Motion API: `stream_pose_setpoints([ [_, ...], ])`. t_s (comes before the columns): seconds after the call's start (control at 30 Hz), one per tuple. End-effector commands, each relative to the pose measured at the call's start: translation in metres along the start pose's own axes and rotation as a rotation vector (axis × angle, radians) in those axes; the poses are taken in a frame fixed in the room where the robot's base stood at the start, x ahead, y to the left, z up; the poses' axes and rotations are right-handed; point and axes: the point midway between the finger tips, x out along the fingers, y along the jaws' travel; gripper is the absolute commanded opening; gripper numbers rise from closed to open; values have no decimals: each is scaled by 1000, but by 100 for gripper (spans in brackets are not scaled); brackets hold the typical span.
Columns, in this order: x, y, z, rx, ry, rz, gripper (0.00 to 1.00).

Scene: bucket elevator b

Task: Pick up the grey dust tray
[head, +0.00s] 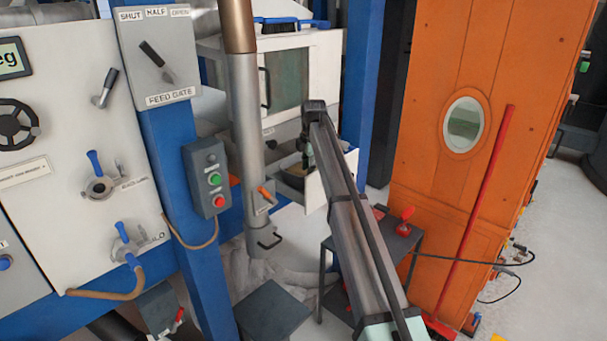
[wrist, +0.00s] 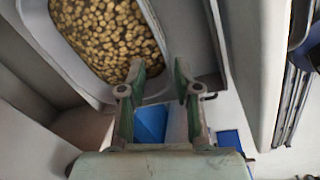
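My gripper (wrist: 160,78) shows in the wrist view with its two fingers apart and nothing clearly between them. A pale grey, round-cornered container (wrist: 70,62) holding many tan grains is just beyond the left finger; I cannot tell whether the finger touches it. In the head view my gripper (head: 304,146) is at the white cabinet, partly hidden by my arm. A dark opening or tray with a light rim (head: 291,181) shows below it, beside a white panel (head: 315,186). I cannot tell for sure which of these is the grey dust tray.
A vertical grey pipe (head: 246,150) and a blue post (head: 182,190) stand left of my arm. A small dark table (head: 398,246) with a red-handled item (head: 404,221) and an orange housing (head: 440,185) are on the right. A dark grey box (head: 272,311) is low in front.

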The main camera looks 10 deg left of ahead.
Motion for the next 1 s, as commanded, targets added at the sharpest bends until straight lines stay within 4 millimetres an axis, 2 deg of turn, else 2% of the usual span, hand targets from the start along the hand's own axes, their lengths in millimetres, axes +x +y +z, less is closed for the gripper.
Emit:
stream_pose_setpoints([
  [0.23, 32, -3, -1, 0, 0, -2, 32],
  [0.5, 39, -2, -1, 0, 0, 0, 32],
  [0.53, 38, -2, -1, 0, 0, 0, 29],
  [0.6, 38, -2, -1, 0, 0, 0, 4],
  [0.63, 38, -2, -1, 0, 0, 0, 0],
  [1.0, 38, -2, -1, 0, 0, 0, 0],
])
